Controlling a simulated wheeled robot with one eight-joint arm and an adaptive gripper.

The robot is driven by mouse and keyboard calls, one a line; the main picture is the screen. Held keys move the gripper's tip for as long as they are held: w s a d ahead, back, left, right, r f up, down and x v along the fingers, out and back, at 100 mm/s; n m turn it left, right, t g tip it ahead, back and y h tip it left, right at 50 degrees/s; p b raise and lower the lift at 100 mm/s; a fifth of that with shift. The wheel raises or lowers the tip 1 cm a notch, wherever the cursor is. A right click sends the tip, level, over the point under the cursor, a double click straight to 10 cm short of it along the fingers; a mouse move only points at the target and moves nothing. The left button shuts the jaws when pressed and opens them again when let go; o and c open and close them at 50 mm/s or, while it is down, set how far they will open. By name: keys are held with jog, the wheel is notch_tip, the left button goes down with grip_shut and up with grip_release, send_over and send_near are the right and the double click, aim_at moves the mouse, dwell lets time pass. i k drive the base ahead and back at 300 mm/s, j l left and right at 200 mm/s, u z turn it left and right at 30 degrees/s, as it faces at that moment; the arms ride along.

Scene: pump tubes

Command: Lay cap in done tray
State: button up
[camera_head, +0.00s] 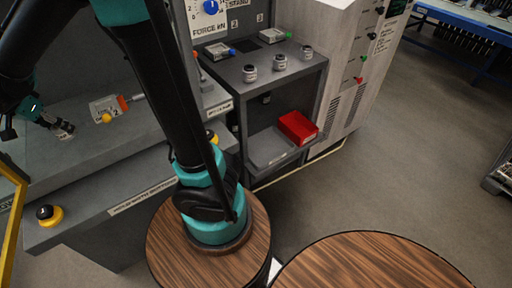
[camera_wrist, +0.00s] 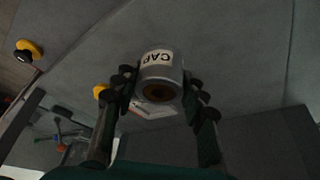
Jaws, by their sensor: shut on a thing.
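The cap (camera_wrist: 161,72) is a short grey cylinder with a white label reading CAP and a dark brownish opening facing the wrist camera. My gripper (camera_wrist: 160,88) is shut on it, with one dark finger on each side. In the head view my gripper (camera_head: 60,129) is at the far left, over the grey bench, and the cap shows only small at its tip. A flat grey tray (camera_head: 268,146) lies on the lower shelf of the grey stand, beside a red bin (camera_head: 298,127). I cannot read the tray's label, so I cannot tell whether it is the done tray.
A pale device (camera_head: 103,108) with orange and yellow parts sits on the bench right of my gripper. Several small labelled cylinders (camera_head: 250,73) stand on the stand's top. A yellow-and-black button (camera_head: 48,213) is at lower left. Round wooden tops (camera_head: 375,262) fill the foreground.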

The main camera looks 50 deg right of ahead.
aim_at(270, 153)
jog(key=k+l+z, duration=0.1)
jog(key=k+l, duration=0.65)
jog(key=l, duration=0.35)
jog(key=k+l, duration=0.15)
jog(key=l, duration=0.35)
jog(key=k+l+z, duration=0.1)
jog(key=l, duration=0.35)
jog(key=k+l, duration=0.1)
jog(key=l, duration=0.35)
jog(key=k+l, duration=0.1)
jog(key=l, duration=0.4)
jog(key=k+l+z, duration=0.1)
jog(key=l, duration=0.35)
